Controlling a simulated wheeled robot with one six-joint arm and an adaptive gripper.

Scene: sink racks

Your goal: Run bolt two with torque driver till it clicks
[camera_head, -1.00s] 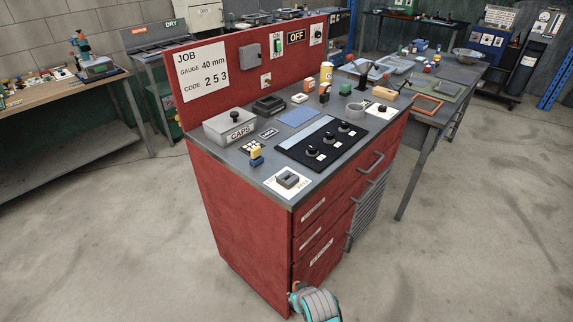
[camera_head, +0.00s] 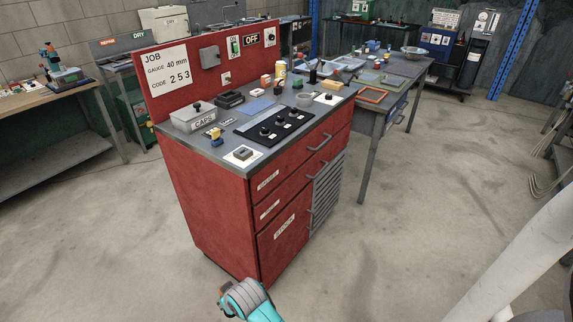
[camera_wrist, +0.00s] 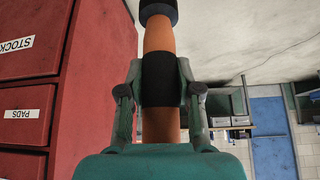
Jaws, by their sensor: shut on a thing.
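In the wrist view my gripper (camera_wrist: 160,92) is shut on a torque driver (camera_wrist: 159,38), an orange shaft with black bands and a dark end. One finger lies on each side of its black band. The driver points away from my palm, beside the red cabinet. In the head view only teal and grey parts of my arm show at the bottom edge, with a small orange bit beside them. I cannot make out bolt two in either view.
The red cabinet (camera_head: 215,215) carries a caps box (camera_head: 193,117), a black knob panel (camera_head: 275,126) and small items. A grey table (camera_head: 372,110) stands behind it at right. A wooden bench (camera_head: 40,92) is at left.

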